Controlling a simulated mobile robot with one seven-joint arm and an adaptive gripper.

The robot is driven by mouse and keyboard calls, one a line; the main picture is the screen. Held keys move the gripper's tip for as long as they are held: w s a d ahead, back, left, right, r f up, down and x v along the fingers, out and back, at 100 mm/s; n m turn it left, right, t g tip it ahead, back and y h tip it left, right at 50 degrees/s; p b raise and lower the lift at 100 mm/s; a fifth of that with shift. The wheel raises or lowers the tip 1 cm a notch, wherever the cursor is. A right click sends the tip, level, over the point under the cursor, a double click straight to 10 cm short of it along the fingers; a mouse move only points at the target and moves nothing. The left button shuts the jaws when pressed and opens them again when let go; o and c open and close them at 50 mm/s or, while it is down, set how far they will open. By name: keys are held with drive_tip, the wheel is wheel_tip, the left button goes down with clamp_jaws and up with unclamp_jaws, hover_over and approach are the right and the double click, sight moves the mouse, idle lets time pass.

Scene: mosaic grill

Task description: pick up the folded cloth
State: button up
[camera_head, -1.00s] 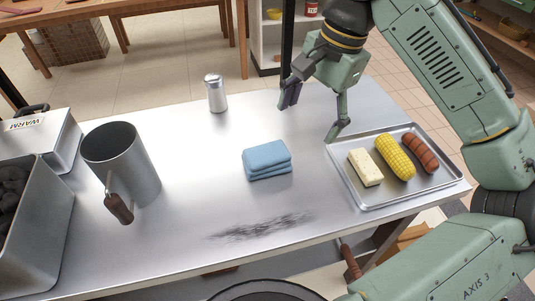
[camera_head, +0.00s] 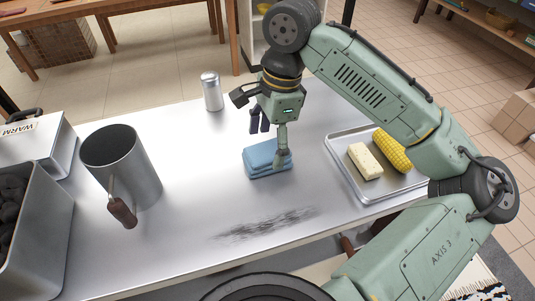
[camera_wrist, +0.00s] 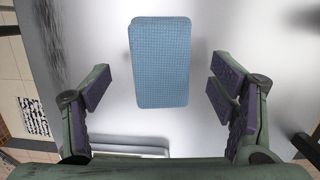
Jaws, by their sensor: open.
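The folded blue cloth (camera_head: 262,160) lies flat in a small stack on the steel table, near its middle. My gripper (camera_head: 270,138) is over the cloth in the head view, and one finger covers part of the cloth's right side. In the wrist view the cloth (camera_wrist: 160,62) lies between the two open fingers, with a gap on each side. My gripper (camera_wrist: 160,88) holds nothing. I cannot tell how far the fingertips are above the table.
A tray (camera_head: 352,186) with a pale block (camera_head: 365,161) and corn (camera_head: 391,151) lies to the right. A metal shaker (camera_head: 212,92) stands behind the cloth. A grey cylinder with a wooden handle (camera_head: 121,166) stands left. A dark smudge (camera_head: 265,224) marks the bare table in front.

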sight(268, 150)
wheel_tip(268, 150, down, 3)
drive_tip(key=shift+a+f, duration=0.1)
drive_tip(key=shift+a, duration=0.05)
drive_tip(key=shift+c, duration=0.3)
drive_tip(key=c, duration=1.1)
drive_tip(key=shift+r, duration=0.65)
wheel_tip(268, 150, up, 2)
drive_tip(key=shift+r, duration=0.15)
drive_tip(key=s+d, duration=0.1)
drive_tip(key=s, duration=0.4)
drive_tip(key=s+d+r+b, duration=0.1)
drive_tip(key=s, duration=0.4)
drive_tip(key=s+d+b, duration=0.1)
drive_tip(key=s, duration=0.4)
drive_tip(key=shift+s+d+r, duration=0.25)
drive_tip(key=shift+s, duration=0.1)
